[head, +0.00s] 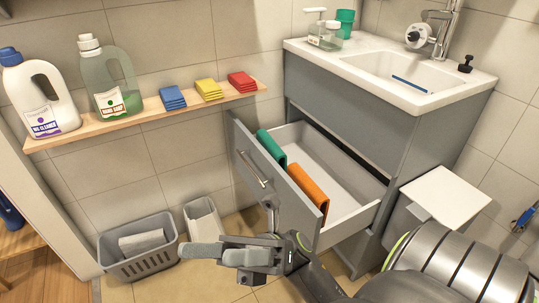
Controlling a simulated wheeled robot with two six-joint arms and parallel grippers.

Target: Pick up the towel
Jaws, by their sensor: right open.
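An orange towel (308,189) and a green towel (271,148) hang side by side over the front panel of the pulled-out drawer (342,212). A pale grey cloth (142,241) lies in the grey laundry basket (140,266) on the floor. Small folded cloths in blue (172,98), yellow (208,89) and red (242,81) lie on the wall shelf. My right gripper (226,249) is open and appears empty, in front of the drawer, below its handle and to the right of the basket. My left gripper is not in view.
The wooden shelf (150,113) also bears a white bottle (40,95) and a green bottle (108,80). A sink (400,70) tops the grey cabinet. A white-lidded bin (445,196) stands right of the drawer. A narrow pale container (203,222) stands beside the basket.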

